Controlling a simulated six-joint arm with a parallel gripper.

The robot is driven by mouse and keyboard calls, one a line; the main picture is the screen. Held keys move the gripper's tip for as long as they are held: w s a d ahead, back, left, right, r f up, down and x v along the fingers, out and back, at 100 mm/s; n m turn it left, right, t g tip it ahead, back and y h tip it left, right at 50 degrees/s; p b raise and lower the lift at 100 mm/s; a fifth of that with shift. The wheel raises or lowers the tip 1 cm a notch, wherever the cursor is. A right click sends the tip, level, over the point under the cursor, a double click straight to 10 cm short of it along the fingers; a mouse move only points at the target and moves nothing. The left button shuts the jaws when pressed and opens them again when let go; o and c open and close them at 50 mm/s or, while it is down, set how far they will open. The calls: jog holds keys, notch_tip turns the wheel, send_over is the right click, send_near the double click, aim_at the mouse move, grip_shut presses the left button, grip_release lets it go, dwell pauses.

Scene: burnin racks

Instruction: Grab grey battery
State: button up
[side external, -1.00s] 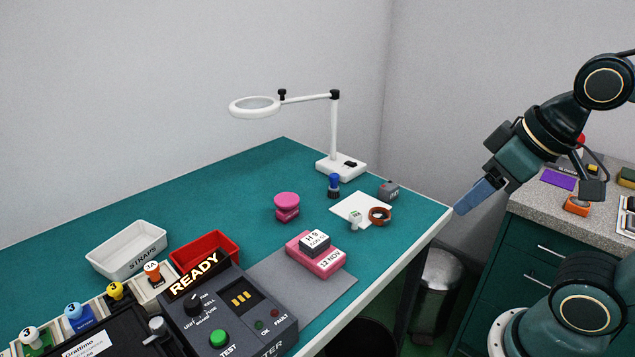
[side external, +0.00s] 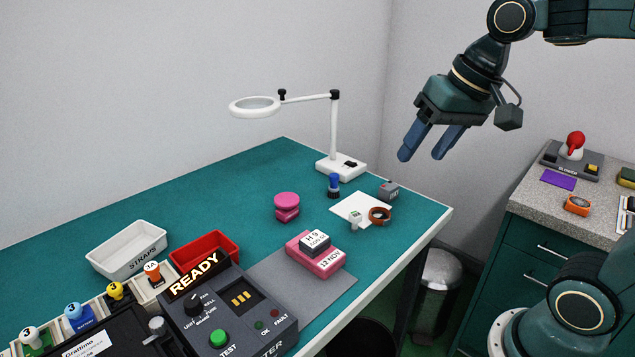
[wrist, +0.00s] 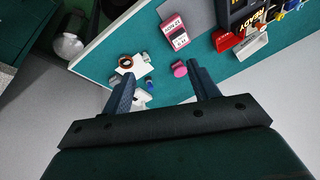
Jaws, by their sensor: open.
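A small grey block (side external: 388,190) with a dark marking, which looks like the grey battery, lies on the green bench near its far right corner. It is beside the white sheet (side external: 349,206). My gripper (side external: 421,157) is open and empty, above and to the right of the block, with its fingers pointing down and left. In the wrist view my gripper (wrist: 161,70) has its two fingers spread, with the pink round item (wrist: 180,69) showing between the tips. The grey block is hard to make out there, near the left finger.
A brown ring (side external: 380,215) and a small white item (side external: 355,220) are close by. A blue-topped item (side external: 333,186) and the magnifier lamp (side external: 335,140) stand left of the block. A pink block (side external: 315,258) and tester (side external: 228,312) are nearer the camera.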

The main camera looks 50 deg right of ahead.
jog(key=w+d+m+g+y, duration=0.1)
jog(key=w+d+m, duration=0.35)
jog(key=w, duration=0.65)
jog(key=m+g+y, duration=0.2)
jog(key=m+g, duration=0.1)
jog(key=m, duration=0.7)
send_near(389, 186)
jog(key=shift+x, duration=1)
jog(key=shift+d+f+y, duration=0.25)
jog(key=shift+f+y, duration=0.05)
jog(key=shift+f, duration=0.15)
jog(key=shift+w+a+f, duration=0.1)
jog(key=shift+a+f, duration=0.05)
jog(key=shift+f, duration=0.05)
jog(key=shift+a+f, duration=0.2)
jog(key=shift+f, duration=0.1)
jog(key=shift+a+f, duration=0.1)
jog(key=shift+f, duration=0.25)
